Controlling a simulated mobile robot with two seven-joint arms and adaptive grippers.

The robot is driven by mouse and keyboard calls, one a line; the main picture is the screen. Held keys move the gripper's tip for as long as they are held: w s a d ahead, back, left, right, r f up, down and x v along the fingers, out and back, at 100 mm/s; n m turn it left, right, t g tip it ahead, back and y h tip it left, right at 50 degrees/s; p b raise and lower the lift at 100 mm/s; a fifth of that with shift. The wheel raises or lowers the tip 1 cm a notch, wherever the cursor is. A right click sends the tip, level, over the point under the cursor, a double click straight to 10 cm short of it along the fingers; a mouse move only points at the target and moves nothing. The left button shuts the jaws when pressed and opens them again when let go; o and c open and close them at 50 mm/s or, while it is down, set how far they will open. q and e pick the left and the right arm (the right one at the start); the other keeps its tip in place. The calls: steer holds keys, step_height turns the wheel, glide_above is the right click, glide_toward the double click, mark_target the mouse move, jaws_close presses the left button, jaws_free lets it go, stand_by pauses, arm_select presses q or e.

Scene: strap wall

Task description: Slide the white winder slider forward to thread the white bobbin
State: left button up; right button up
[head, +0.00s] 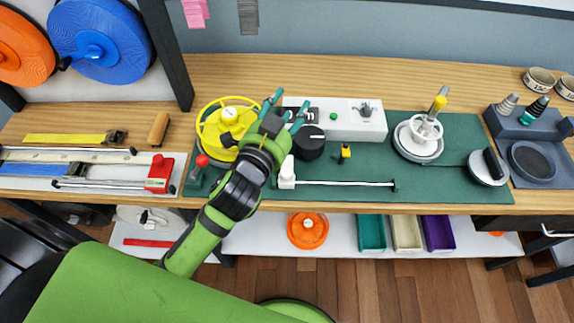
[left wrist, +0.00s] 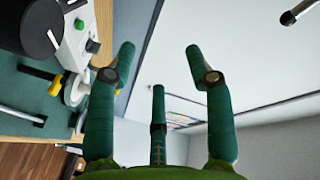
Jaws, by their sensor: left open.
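The white winder slider (head: 287,173) sits at the left end of a thin white rod (head: 345,183) on the green mat. The white bobbin (head: 425,128) stands upright on a round pale base (head: 418,145) to the right, with a yellow-topped post at it. My left gripper (head: 287,103) is above the mat's left part, up and left of the slider, apart from it. In the left wrist view its teal fingers (left wrist: 160,70) are spread with nothing between them. I cannot clearly make out the slider there. My right gripper is not in view.
A white control box (head: 345,118) with a black dial (head: 309,142) stands behind the rod. A small yellow-topped switch (head: 345,152) is near the rod. A yellow reel (head: 215,125) is partly behind my arm. A round white disc (head: 484,167) lies at the mat's right end.

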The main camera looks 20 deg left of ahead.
arm_select(q)
steer(key=d+r+m+t+h, duration=0.3)
steer(key=d+r+m+h, duration=0.55)
steer(key=r, duration=0.35)
steer(key=s+d+r+m+g+h, duration=0.2)
steer(key=s+d+m+g+h, duration=0.15)
steer(key=d+m+h, duration=0.35)
steer(key=s+d+r+m+g+h, duration=0.2)
steer(key=m+g+h, duration=0.25)
steer(key=m, duration=0.45)
steer(key=s+d+f+m+g+y, duration=0.1)
steer(key=s+d+f+m+g, duration=0.4)
steer(key=m+g, duration=0.75)
steer(key=m+y, duration=0.9)
steer(key=y, duration=1.1)
glide_above(287, 171)
steer(key=shift+t, duration=0.25)
step_height(287, 171, down, 18)
steer(key=shift+d+r, duration=0.1)
steer(key=shift+r, duration=0.05)
steer(key=shift+a+f, duration=0.25)
step_height(287, 171, down, 6)
steer(key=p, duration=0.2)
steer(key=shift+d+r+p, duration=0.1)
steer(key=shift+r+p, duration=0.1)
steer(key=shift+p, duration=0.15)
steer(key=shift+f, duration=0.45)
jaws_close()
